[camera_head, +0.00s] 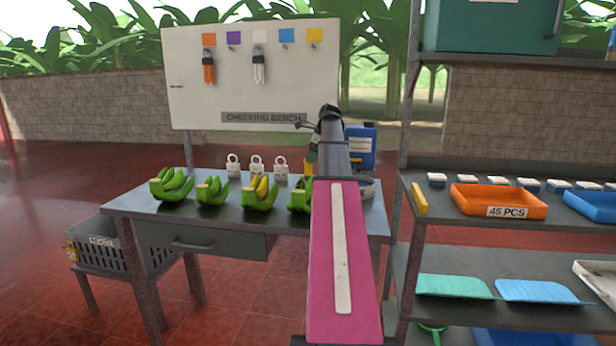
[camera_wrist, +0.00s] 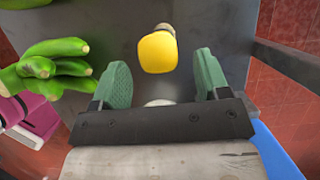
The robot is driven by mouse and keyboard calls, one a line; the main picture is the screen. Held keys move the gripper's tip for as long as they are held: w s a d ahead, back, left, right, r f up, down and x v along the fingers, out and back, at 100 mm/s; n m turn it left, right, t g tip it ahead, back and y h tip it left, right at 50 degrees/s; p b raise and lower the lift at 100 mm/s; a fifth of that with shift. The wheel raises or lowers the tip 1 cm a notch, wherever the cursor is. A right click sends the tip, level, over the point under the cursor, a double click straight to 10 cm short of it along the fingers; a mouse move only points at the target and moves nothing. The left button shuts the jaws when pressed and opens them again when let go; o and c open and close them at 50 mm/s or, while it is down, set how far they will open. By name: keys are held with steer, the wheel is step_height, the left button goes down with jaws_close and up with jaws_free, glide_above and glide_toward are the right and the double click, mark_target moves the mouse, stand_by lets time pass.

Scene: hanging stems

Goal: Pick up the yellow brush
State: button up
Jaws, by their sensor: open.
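In the wrist view, a yellow rounded thing (camera_wrist: 158,52) with a small grey part at its far end shows over the grey bench top. It looks like the yellow brush seen end-on, but its full shape is hidden. My gripper (camera_wrist: 161,78) is open, with its two green fingers spread apart. The yellow thing appears between and just beyond the fingertips, and I see no finger touching it. In the head view, my pink and grey arm covers most of the gripper and this part of the bench.
Several green banana bunches (camera_head: 212,190) and white padlocks (camera_head: 256,165) line the bench (camera_head: 135,207). A blue canister (camera_head: 361,146) stands behind my arm. A shelf rack (camera_head: 470,172) with an orange tray (camera_head: 498,203) is at right. A board (camera_head: 250,75) stands behind the bench.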

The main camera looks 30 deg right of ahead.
mark_target(309, 165)
steer(key=x, duration=0.4)
steer(key=shift+f, duration=0.35)
steer(key=c, duration=1.1)
steer(key=shift+r, duration=0.5)
steer(key=r, duration=0.2)
steer(key=a+r, duration=0.1)
steer(key=shift+r, duration=0.4)
steer(key=a+r, duration=0.6)
steer(key=a, duration=0.4)
steer(key=shift+w+a, duration=0.25)
steer(key=shift+a, duration=0.1)
